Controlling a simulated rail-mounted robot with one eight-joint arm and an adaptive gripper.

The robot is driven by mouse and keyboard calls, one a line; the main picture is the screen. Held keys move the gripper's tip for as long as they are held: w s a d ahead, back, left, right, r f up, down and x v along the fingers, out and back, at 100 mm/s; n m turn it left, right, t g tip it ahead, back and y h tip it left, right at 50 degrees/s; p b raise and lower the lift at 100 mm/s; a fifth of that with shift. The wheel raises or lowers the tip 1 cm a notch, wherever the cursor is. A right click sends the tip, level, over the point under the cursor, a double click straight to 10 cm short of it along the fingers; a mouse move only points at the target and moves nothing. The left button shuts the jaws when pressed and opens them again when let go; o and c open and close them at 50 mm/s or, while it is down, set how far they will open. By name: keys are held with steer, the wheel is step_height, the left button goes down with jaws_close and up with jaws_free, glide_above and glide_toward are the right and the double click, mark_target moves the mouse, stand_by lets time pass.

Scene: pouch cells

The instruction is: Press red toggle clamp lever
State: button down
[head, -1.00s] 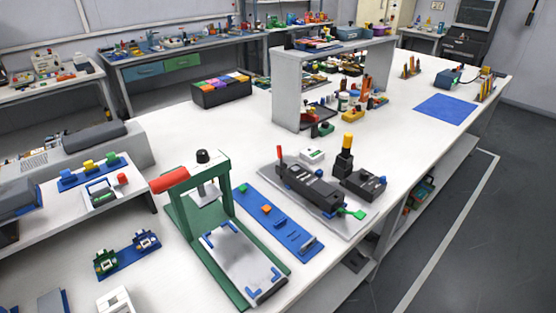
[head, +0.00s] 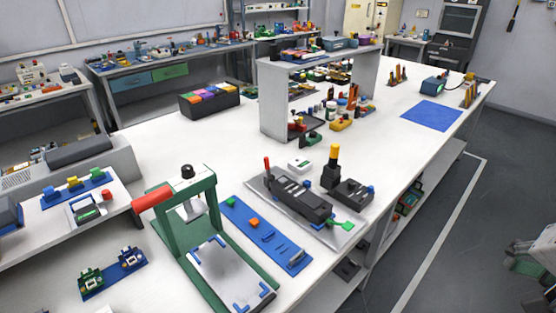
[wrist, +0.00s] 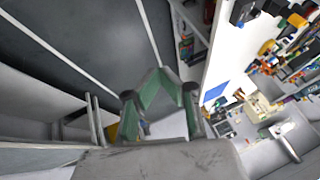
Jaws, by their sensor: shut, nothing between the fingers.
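A thick red lever (head: 153,195) sticks out to the left from the upper part of a green press frame (head: 208,190). It lies nearly level. A black knob (head: 187,171) tops the frame, and a grey pressing part hangs below it over a pale plate (head: 225,270) with blue corner pieces. My gripper (wrist: 160,73) shows in the wrist view with its green fingers meeting at the tips, empty. A grey-green part of my arm shows at the right edge of the head view, over the floor and well away from the lever.
A black device (head: 300,198) with a small upright red lever stands on a grey plate right of the press. A blue strip (head: 262,232) lies between them. A white raised shelf (head: 285,100) stands behind. The aisle floor (head: 440,230) at right is open.

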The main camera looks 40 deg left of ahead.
steer(key=w+a+r+m+g+y+p, duration=0.15)
steer(key=w+a+m, duration=0.25)
steer(key=w+a, duration=0.55)
steer(key=w+a+r+m+g+y+p, duration=0.1)
steer(key=w+a+r+m+g+y, duration=0.3)
steer(key=a, duration=1)
steer(key=w+a+f+m, duration=0.1)
steer(key=a+f, duration=0.3)
steer(key=a, duration=0.5)
steer(key=w+a+f+m+g+p, duration=0.1)
steer(key=a+f+m, duration=0.2)
steer(key=a, duration=0.6)
steer(key=w+a+f+m, duration=0.2)
steer(key=a+f, duration=0.2)
steer(key=a, duration=0.5)
steer(key=shift+a+f, duration=0.3)
steer(key=shift+a, duration=0.05)
glide_toward(268, 168)
steer(key=f, duration=0.4)
steer(key=shift+w+f, duration=0.25)
steer(key=shift+w, duration=0.15)
steer(key=shift+a+f, duration=0.15)
steer(key=shift+a, duration=1.7)
